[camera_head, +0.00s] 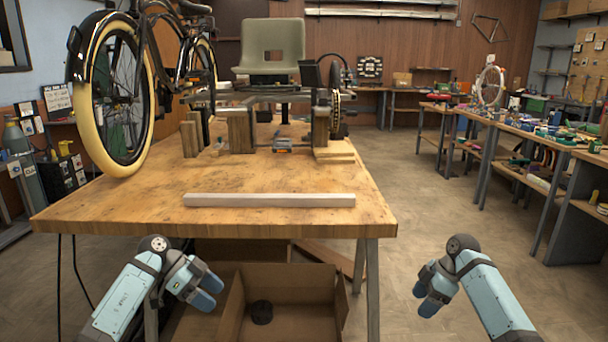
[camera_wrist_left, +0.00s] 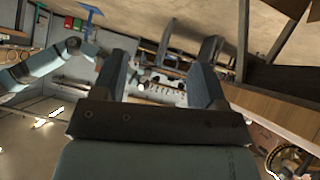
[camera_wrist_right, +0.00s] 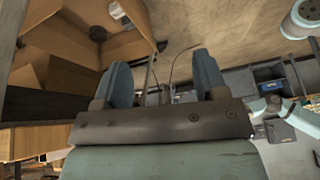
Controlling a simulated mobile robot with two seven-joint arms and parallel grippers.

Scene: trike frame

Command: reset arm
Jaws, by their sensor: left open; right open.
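My left gripper (camera_head: 206,290) is in front of the workbench's front edge, at the left of the head view, beside a cardboard box. Its two fingers stand apart and empty in the left wrist view (camera_wrist_left: 160,78). My right gripper (camera_head: 424,296) is over open floor to the right of the workbench. Its two fingers stand apart with nothing between them in the right wrist view (camera_wrist_right: 163,80). The wooden workbench (camera_head: 150,200) carries a trike frame (camera_head: 275,95) with a grey seat (camera_head: 272,48). Both grippers are clear of the bench top.
A pale beam (camera_head: 270,200) lies along the bench's front. A bicycle wheel (camera_head: 112,95) stands at the bench's left. An open cardboard box (camera_head: 290,290) with a dark round object (camera_head: 261,312) sits below the bench. Side tables (camera_head: 545,160) with tools line the right. The floor between is clear.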

